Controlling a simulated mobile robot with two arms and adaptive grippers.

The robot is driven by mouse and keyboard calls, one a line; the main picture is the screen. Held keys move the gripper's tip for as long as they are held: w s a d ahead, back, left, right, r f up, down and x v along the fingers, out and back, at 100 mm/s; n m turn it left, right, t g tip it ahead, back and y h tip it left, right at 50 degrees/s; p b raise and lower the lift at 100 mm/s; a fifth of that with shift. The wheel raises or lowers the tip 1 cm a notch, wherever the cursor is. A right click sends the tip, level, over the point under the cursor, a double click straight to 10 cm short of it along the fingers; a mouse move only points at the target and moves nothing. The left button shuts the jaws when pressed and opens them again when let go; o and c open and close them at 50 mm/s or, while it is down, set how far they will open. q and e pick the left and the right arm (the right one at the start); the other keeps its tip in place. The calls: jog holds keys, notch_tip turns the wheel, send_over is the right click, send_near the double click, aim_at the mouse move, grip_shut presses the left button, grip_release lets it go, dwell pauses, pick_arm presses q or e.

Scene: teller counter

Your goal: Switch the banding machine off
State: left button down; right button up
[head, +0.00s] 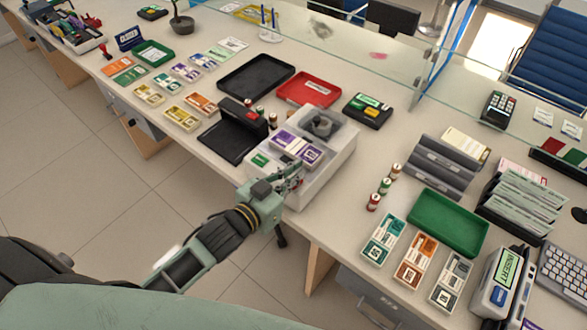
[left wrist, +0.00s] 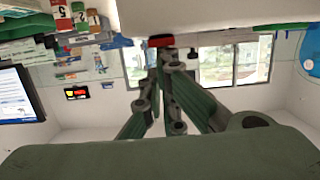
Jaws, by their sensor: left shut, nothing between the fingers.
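The white banding machine (head: 330,158) stands at the counter's front edge, with a dark grey round part on top and purple-and-white packs lying on it. My left gripper (head: 296,180) is at its front face, shut and empty. In the left wrist view the machine's pale body (left wrist: 195,14) fills the top. A red switch (left wrist: 161,41) sits at its lower edge, directly in front of the closed fingertips (left wrist: 166,54). I cannot tell whether they touch it. In the head view the gripper covers that spot. My right gripper is not in view.
A black flat device (head: 225,141) stands left of the machine, with a black tray (head: 256,76) and red tray (head: 308,90) behind. Small rolls (head: 384,186) and a green tray (head: 448,223) are to the right. Floor (head: 90,150) in front is clear.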

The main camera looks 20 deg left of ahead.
pick_arm(q)
jog(key=shift+b, duration=0.35)
jog(key=r+p, duration=0.4)
jog(key=shift+w+r+p, duration=0.15)
jog(key=shift+w+p, duration=0.15)
jog(key=r+b+v, duration=0.1)
jog(key=b+v, duration=0.1)
jog(key=v, duration=0.8)
jog(key=shift+d, duration=0.2)
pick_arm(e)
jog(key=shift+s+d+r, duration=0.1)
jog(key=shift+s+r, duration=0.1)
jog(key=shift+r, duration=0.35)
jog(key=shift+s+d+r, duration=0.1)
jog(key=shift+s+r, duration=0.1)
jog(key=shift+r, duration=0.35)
pick_arm(q)
jog(key=shift+w, duration=0.15)
